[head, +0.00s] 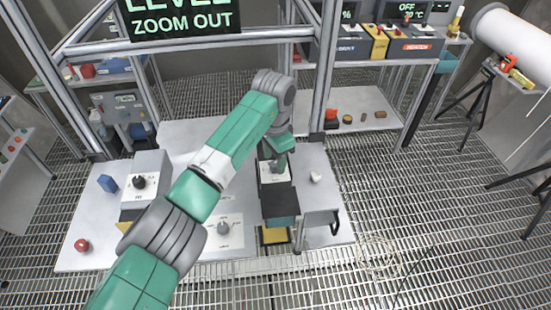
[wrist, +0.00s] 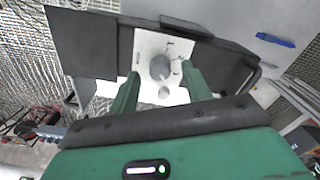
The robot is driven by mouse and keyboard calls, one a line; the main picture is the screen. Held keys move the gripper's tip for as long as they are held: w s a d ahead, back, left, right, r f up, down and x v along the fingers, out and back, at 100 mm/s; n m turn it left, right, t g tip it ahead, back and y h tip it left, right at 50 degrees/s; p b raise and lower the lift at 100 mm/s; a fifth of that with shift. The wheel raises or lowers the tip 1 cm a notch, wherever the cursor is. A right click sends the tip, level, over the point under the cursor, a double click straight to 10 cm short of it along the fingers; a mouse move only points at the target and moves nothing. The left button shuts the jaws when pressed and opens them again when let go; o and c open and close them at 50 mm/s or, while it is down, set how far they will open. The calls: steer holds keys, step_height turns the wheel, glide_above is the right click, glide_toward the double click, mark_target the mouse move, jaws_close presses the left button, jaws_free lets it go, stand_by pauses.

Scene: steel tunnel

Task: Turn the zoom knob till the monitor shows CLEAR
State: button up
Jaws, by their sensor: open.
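The monitor (head: 185,20) at the top of the head view shows "LEVEL" and "ZOOM OUT" in green letters; its upper line is partly cut off. My gripper (head: 278,163) points down over a dark box with a white dial plate (head: 272,176) right of the table's middle. In the wrist view, my gripper (wrist: 161,76) has its two green fingers apart, on either side of a grey round knob (wrist: 159,67) on the white plate (wrist: 177,46). I cannot tell whether the fingers touch the knob. The plate's markings are too small to read.
Another grey knob (head: 222,229) sits on a pale plate at the table's front. A box with a black knob (head: 139,182) stands left. A blue block (head: 107,183), a red knob (head: 82,245) and a white piece (head: 315,177) are on the table (head: 68,262). Metal posts (head: 325,70) rise behind.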

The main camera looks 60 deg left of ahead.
steer(key=shift+f, duration=0.4)
steer(key=c, duration=1)
